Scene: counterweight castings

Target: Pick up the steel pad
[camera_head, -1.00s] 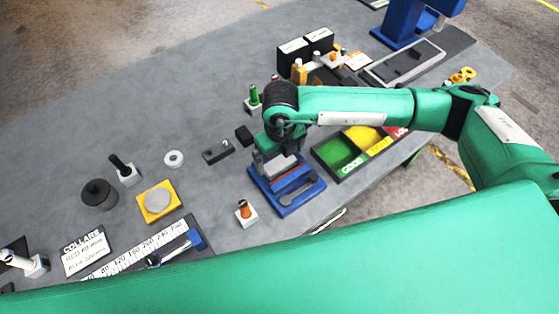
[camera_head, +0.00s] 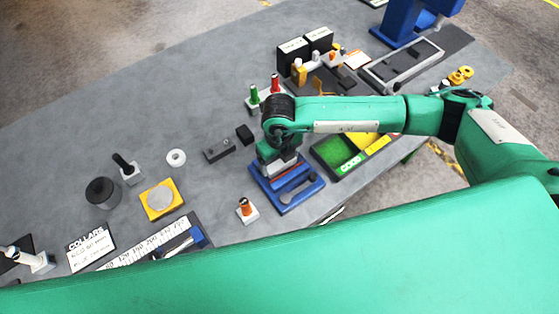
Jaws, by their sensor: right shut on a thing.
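My right gripper (camera_head: 281,161) points down over the blue tray (camera_head: 305,196) near the table's front edge. It is shut on a light grey piece, which I take to be the steel pad (camera_head: 284,170), at the tray's far side. The fingertips and most of the pad are hidden by the hand and wrist. I cannot tell whether the pad touches the tray. A reddish strip and a dark bar-shaped part show in the tray in front of it. My left gripper is not in view.
An orange-topped peg (camera_head: 244,207) stands left of the tray, and sorting bins (camera_head: 337,155) lie right of it, partly under my arm. A dark block (camera_head: 219,150) and a small black cube (camera_head: 244,134) lie behind.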

